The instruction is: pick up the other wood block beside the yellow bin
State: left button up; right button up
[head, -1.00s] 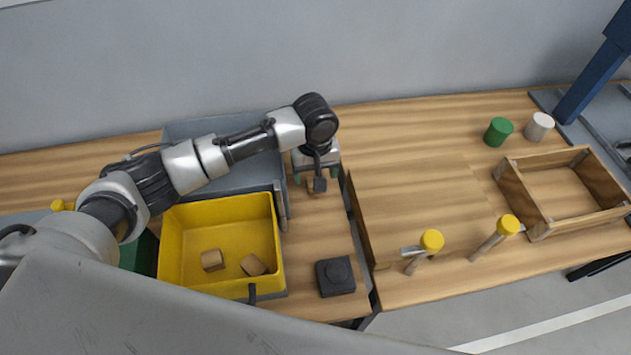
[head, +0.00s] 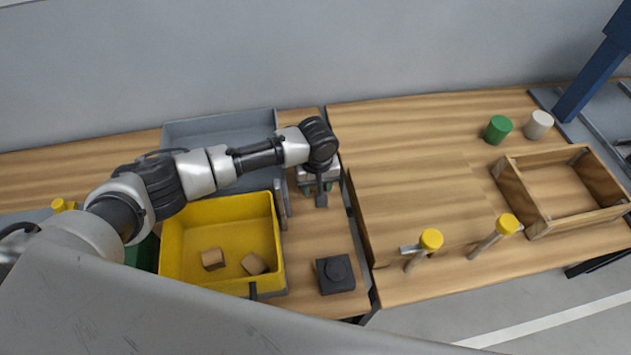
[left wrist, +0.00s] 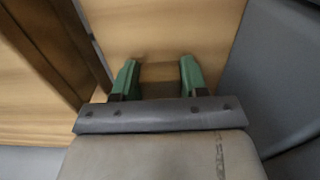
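My left gripper (head: 322,190) points down at the bench just right of the grey tray in the head view. Its two green fingers (left wrist: 158,78) stand apart in the left wrist view. A wood block (left wrist: 160,74) lies between them, with little room at its sides; I see no clear grip on it. In the head view the gripper hides this block. The yellow bin (head: 171,240) stands left of and nearer than the gripper. Two wood blocks, one at the left (head: 212,259) and one at the right (head: 254,264), lie inside it. My right gripper is not in view.
A grey tray (head: 218,124) stands behind the yellow bin. A black box with a round knob (head: 335,275) sits in front of the gripper. A raised wooden edge (head: 359,220) runs to its right. Farther right are yellow-topped pegs, a wooden crate (head: 535,207) and two cups.

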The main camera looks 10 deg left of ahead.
pick_arm(q)
jog(key=c, duration=0.3)
jog(key=shift+c, duration=0.2)
jog(key=shift+r, duration=0.1)
